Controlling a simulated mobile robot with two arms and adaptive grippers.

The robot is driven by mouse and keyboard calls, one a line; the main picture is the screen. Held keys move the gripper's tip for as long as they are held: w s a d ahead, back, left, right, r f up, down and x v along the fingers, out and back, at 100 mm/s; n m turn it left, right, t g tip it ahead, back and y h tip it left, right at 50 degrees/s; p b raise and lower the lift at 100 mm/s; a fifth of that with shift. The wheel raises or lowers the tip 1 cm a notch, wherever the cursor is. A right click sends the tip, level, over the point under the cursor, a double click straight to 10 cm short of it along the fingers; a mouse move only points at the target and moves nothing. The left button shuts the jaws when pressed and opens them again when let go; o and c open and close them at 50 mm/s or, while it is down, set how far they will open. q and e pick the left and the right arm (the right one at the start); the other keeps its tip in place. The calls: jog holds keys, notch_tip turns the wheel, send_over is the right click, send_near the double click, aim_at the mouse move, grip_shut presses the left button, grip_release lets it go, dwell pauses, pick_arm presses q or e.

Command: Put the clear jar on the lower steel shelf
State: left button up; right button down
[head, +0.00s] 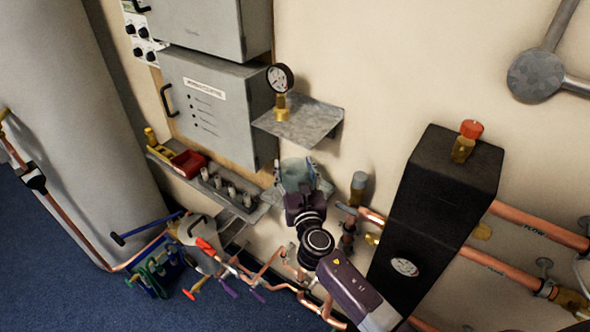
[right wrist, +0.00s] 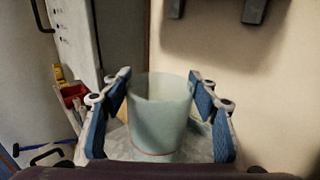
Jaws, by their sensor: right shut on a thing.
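The clear jar (right wrist: 160,112), pale and see-through with an open top, stands upright between the blue-padded fingers of my right gripper (right wrist: 160,90), which is shut on it. In the head view the jar (head: 294,168) is partly hidden by my right gripper (head: 300,178). The lower steel shelf (head: 276,198) shows beneath and around the jar on the wall. It also shows behind the fingers in the right wrist view (right wrist: 122,146). I cannot tell whether the jar's base touches it. My left gripper is not in view.
An upper steel shelf (head: 302,124) carrying a brass pressure gauge (head: 280,80) juts out above the jar. A grey cabinet (head: 215,105) and a ledge with a red bin (head: 187,163) lie left. A black column (head: 437,215) and copper pipes (head: 535,228) stand right.

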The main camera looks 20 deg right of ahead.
jog(key=shift+w+d, duration=0.15)
jog(key=shift+f, duration=0.15)
jog(key=c, duration=0.8)
grip_release()
